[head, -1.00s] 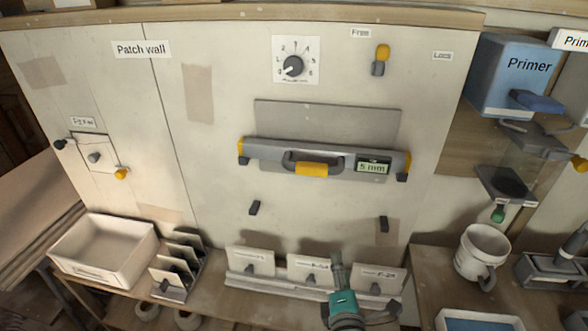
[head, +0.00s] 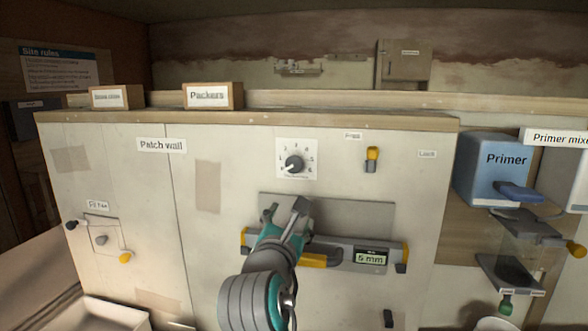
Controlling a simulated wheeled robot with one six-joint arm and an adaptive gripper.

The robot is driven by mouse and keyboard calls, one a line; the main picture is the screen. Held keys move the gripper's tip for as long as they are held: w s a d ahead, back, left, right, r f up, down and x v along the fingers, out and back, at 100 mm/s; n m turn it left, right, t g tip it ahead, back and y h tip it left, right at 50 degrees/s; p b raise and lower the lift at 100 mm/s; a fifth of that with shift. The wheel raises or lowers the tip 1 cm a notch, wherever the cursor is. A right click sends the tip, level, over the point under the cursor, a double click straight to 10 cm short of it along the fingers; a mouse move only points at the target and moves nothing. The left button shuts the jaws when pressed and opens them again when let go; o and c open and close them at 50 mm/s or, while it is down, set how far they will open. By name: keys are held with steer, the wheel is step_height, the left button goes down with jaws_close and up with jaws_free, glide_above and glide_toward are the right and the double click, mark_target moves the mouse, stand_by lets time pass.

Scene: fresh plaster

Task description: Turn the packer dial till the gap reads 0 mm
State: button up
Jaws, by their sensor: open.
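The packer dial (head: 294,163) is a dark round knob on a white numbered plate, high on the patch wall (head: 330,150). Its white pointer mark is too small to read surely. The gap display (head: 370,257) reads 5 mm at the right of the grey bar (head: 335,249) with a yellow handle. My gripper (head: 286,208) is open and empty, below the dial and apart from it in the picture. My arm hides the left middle of the bar and part of the grey plate (head: 360,215) behind.
A yellow-tipped lever (head: 371,159) sits right of the dial, between Free and Lock labels. A blue Primer box (head: 492,167) with a dispenser stands at right. Boxes, one labelled Packers (head: 213,96), stand on the wall's top ledge.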

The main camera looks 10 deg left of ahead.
steer(key=n, duration=0.1)
glide_toward(293, 167)
steer(key=shift+h, duration=0.3)
steer(key=w, duration=1)
steer(key=c, duration=1.1)
